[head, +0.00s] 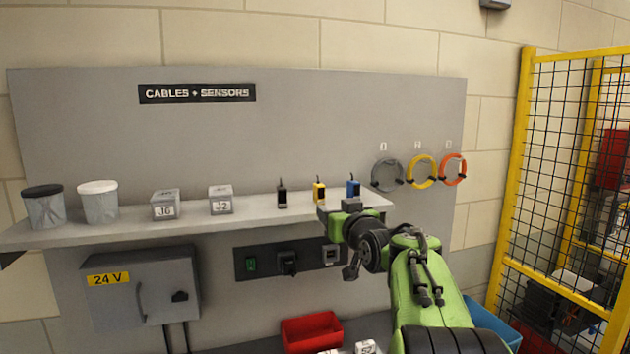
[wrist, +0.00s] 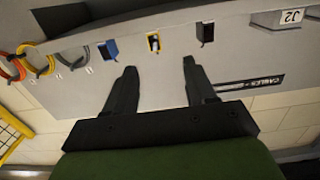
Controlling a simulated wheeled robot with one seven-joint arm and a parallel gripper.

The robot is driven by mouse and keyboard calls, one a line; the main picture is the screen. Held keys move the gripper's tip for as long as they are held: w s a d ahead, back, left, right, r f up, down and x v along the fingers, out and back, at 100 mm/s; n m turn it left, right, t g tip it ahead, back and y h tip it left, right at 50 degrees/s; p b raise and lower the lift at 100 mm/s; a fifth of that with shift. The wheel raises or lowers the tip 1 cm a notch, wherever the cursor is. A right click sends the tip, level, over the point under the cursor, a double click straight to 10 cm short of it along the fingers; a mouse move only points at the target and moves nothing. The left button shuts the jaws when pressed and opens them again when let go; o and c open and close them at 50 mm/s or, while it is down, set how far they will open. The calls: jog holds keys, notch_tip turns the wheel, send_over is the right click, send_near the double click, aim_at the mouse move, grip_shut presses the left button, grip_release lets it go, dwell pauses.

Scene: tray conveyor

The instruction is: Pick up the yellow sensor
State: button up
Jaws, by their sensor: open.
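The yellow sensor (head: 319,191) stands upright on the grey shelf (head: 245,219), between a black sensor (head: 282,196) and a blue sensor (head: 353,187). My gripper (head: 326,209) is at the shelf's front, close below the yellow sensor in the head view. The wrist view is upside down. There my gripper (wrist: 159,65) is open and empty, its two fingers spread apart. The yellow sensor (wrist: 153,43) shows just beyond the fingertips, roughly in line with the gap between them. The blue sensor (wrist: 111,50) and black sensor (wrist: 205,33) lie outside the fingers.
Boxes marked J0 (head: 165,205) and J2 (head: 220,200) and two tubs (head: 98,202) stand farther left on the shelf. Grey, yellow and orange cable coils (head: 421,172) hang at right. A control box (head: 142,291) is below. A yellow-framed fence (head: 515,165) stands far right.

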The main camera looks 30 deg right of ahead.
aim_at(321, 190)
jog(key=p+x, duration=0.1)
jog(key=x, duration=0.2)
jog(key=d+r+p+x, duration=0.1)
jog(key=p+x, duration=0.1)
jog(key=x, duration=0.2)
jog(key=p+x, duration=0.2)
jog(key=x, duration=0.1)
jog(key=shift+w+d+r, duration=0.2)
jog(key=shift+w+d, duration=0.05)
jog(key=shift+d, duration=0.05)
jog(key=p+x, duration=0.4)
jog(key=x, duration=0.1)
jog(key=shift+w, duration=0.2)
jog(key=shift+s, duration=0.2)
jog(key=shift+c, duration=0.4)
grip_shut()
